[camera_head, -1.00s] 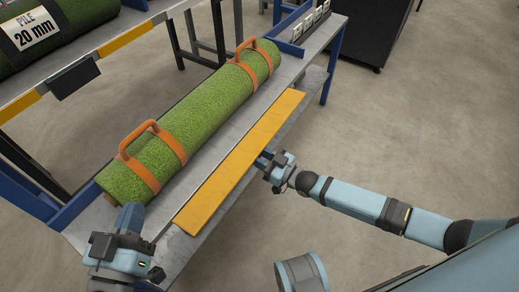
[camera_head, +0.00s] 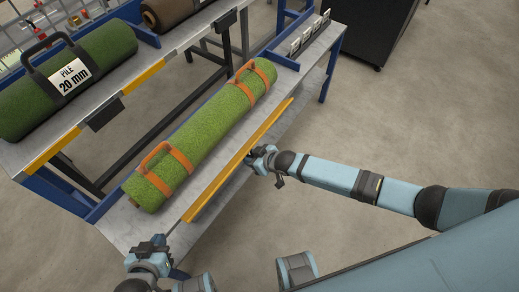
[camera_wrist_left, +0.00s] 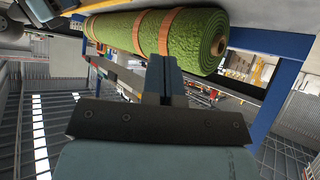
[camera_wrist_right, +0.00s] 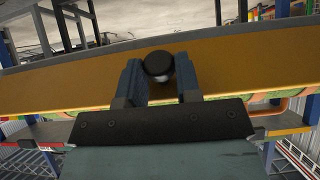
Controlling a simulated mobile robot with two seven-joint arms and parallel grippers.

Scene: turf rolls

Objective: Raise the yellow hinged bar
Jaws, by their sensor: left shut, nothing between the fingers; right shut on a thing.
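The yellow hinged bar (camera_head: 236,160) runs along the near edge of the grey bench. It stands tilted up, so only a narrow face shows in the head view. Its broad yellow face fills the middle of the right wrist view (camera_wrist_right: 80,85). My right gripper (camera_head: 262,156) is at the bar's near side. In the right wrist view its fingers (camera_wrist_right: 160,80) are shut around a round black knob (camera_wrist_right: 157,64) on the bar. My left gripper (camera_head: 158,240) is shut and empty near the bar's front-left end; its closed fingers show in the left wrist view (camera_wrist_left: 165,75).
A green turf roll (camera_head: 205,130) with orange straps and handles lies on the bench behind the bar. Another roll (camera_head: 108,55) with a "PILE 20 mm" label lies on a rack beyond. Clear floor (camera_head: 420,130) lies to the right.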

